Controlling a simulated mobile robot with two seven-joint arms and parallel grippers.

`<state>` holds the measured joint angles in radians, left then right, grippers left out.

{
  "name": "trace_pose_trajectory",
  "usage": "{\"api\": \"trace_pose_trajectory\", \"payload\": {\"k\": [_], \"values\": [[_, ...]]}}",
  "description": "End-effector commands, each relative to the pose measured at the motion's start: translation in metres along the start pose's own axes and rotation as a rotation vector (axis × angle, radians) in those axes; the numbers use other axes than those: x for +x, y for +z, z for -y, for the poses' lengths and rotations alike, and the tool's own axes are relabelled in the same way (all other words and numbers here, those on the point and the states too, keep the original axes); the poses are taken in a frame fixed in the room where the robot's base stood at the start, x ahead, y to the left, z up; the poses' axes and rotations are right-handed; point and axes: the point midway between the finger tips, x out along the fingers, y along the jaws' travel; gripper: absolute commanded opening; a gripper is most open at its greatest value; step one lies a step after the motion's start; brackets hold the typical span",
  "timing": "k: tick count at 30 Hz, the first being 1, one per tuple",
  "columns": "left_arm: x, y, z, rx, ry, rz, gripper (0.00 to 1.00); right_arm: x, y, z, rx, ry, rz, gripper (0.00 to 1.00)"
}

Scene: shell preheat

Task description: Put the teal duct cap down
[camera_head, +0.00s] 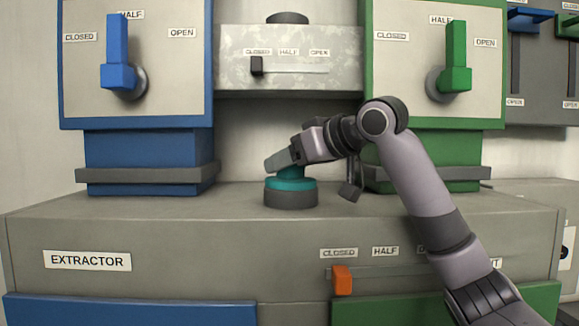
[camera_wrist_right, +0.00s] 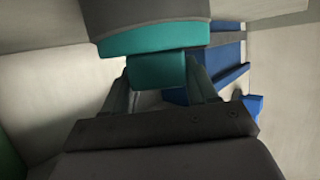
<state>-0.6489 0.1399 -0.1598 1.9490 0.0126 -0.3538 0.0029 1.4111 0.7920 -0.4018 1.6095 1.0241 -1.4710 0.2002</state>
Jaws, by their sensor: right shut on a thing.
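The teal duct cap (camera_head: 291,184) sits over a short dark grey round collar (camera_head: 291,199) on top of the grey extractor housing. Whether the cap rests fully on the collar cannot be told. My right gripper (camera_head: 284,163) is shut on the cap's raised grip from above. In the right wrist view the teal grip (camera_wrist_right: 157,70) is between the two fingers of my right gripper (camera_wrist_right: 160,88), with the cap's teal rim (camera_wrist_right: 150,38) beyond it. My left gripper is not in view.
The grey extractor housing (camera_head: 200,235) has an orange slider (camera_head: 342,280) on its front. A blue-framed panel with a blue lever (camera_head: 117,60) stands at left, a green-framed one with a green lever (camera_head: 457,60) at right. A grey box with a black slider (camera_head: 257,66) hangs between them.

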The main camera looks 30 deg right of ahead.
Motion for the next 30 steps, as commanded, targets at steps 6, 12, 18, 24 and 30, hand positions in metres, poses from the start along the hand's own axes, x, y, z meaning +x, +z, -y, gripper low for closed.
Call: {"api": "trace_pose_trajectory", "payload": {"k": [6, 12, 18, 24, 30], "values": [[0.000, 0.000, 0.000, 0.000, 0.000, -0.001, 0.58, 0.006, 0.012, 0.000, 0.004, -0.001, 0.023, 0.00], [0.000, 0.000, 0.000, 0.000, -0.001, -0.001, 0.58, 0.008, 0.014, 0.000, 0.004, -0.001, 0.029, 0.89], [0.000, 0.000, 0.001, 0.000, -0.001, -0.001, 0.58, 0.006, 0.012, 0.000, 0.004, 0.000, 0.023, 1.00], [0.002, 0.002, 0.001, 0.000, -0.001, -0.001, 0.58, -0.004, 0.011, -0.001, 0.003, 0.002, 0.016, 1.00], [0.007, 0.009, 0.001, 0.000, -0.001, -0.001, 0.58, -0.042, 0.010, -0.001, 0.002, 0.003, 0.010, 1.00]]}}
